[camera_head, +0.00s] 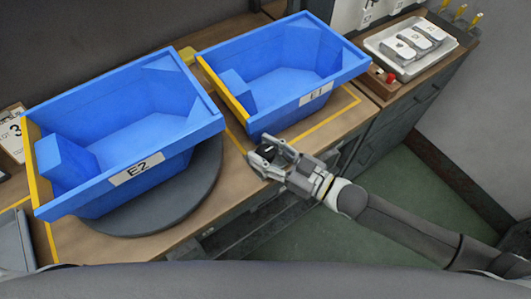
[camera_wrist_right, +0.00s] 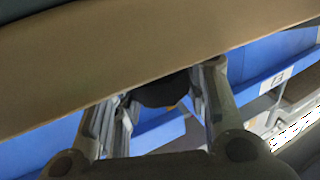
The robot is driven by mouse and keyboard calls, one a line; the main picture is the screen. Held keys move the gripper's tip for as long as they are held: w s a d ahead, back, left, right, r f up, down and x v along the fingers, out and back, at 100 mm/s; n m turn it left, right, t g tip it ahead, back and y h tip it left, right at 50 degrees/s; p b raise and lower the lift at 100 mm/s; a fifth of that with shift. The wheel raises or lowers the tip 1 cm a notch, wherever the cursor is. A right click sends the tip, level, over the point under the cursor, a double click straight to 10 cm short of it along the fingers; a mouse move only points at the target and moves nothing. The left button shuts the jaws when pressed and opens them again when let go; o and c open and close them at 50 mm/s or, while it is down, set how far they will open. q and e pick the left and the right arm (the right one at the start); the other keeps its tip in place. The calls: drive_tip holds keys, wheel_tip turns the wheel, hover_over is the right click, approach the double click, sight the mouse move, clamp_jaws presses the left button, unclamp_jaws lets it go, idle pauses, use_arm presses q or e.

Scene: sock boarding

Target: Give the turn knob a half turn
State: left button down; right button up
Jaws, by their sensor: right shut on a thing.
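My right gripper (camera_head: 272,157) is at the front edge of the wooden bench, right of the round plate and in front of the E1 bin. It is shut on a small dark knob (camera_head: 267,150). In the right wrist view the knob (camera_wrist_right: 163,92) shows as a dark rounded shape between the two fingers, with a small orange-yellow patch by its lower edge. The fingers hide much of it, so its angle cannot be told. My left gripper is not in view.
A blue bin marked E2 (camera_head: 137,168) stands on a dark round plate (camera_head: 200,190). A blue bin marked E1 (camera_head: 315,95) stands to its right on the bench (camera_head: 240,165). A grey tray with white items (camera_head: 385,45) and a red button (camera_head: 389,79) are at the back right.

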idle(0.3)
drive_tip(key=o, duration=1.1)
drive_tip(key=shift+c, duration=0.2)
drive_tip(key=shift+s+d, duration=0.1)
drive_tip(key=shift+d, duration=0.1)
drive_tip(key=v, duration=1.1)
drive_tip(key=shift+d, duration=0.35)
